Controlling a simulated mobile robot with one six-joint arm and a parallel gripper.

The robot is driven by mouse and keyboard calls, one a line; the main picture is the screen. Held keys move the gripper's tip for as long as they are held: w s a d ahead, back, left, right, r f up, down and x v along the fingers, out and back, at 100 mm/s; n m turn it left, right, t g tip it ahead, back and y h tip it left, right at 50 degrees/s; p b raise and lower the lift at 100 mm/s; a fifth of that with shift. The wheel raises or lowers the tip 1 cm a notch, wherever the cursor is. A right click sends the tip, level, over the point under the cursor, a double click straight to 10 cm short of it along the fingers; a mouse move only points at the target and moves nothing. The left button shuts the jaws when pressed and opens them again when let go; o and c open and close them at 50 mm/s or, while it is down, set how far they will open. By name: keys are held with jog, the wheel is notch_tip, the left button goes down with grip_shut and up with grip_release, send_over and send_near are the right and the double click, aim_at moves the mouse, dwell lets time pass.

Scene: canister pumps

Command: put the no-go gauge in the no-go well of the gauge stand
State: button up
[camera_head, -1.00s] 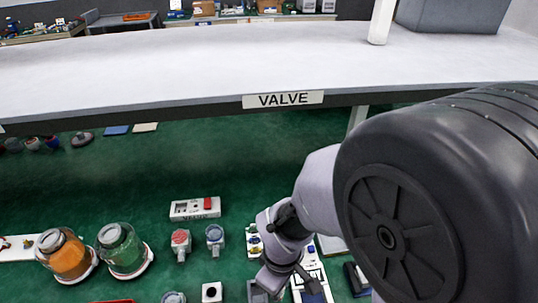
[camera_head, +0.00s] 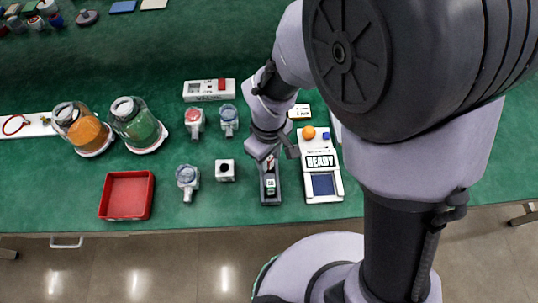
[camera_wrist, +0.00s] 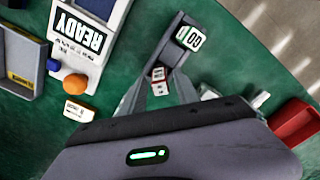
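The dark gauge stand (camera_head: 277,198) lies on the green bench; it also shows in the wrist view (camera_wrist: 165,44). A block with a green-and-white GO label (camera_wrist: 190,38) sits in its near end, away from my gripper. A small block with a red-and-white label, apparently the no-go gauge (camera_wrist: 158,74), is at the other end, between my fingers. My gripper (camera_head: 275,156) is low over that end. Its fingers (camera_wrist: 162,82) look spread wider than the block. Whether they touch it, and how deep it sits in the stand, is hidden.
A white READY device (camera_head: 322,184) with an orange knob stands close to the right. A white cube (camera_head: 225,170), several small gauges and a red tray (camera_head: 127,195) are to the left. Two jars (camera_head: 137,124) stand farther left. The bench's front edge is close.

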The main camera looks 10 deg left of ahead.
notch_tip(320, 180, up, 12)
jog(key=r+p, duration=0.1)
jog(key=p, duration=0.5)
jog(key=s+d+r+m+t+y, duration=0.1)
jog(key=s+d+r+m+t, duration=0.2)
jog(key=d+r+m, duration=0.4)
jog(key=s+d+r+m+t+y, duration=0.1)
jog(key=s+d+r+m, duration=0.3)
jog(key=d+r+m, duration=0.4)
jog(key=shift+d+r+m+t, duration=0.15)
jog(key=shift+d+m+t, duration=0.5)
jog(key=shift+t, duration=0.25)
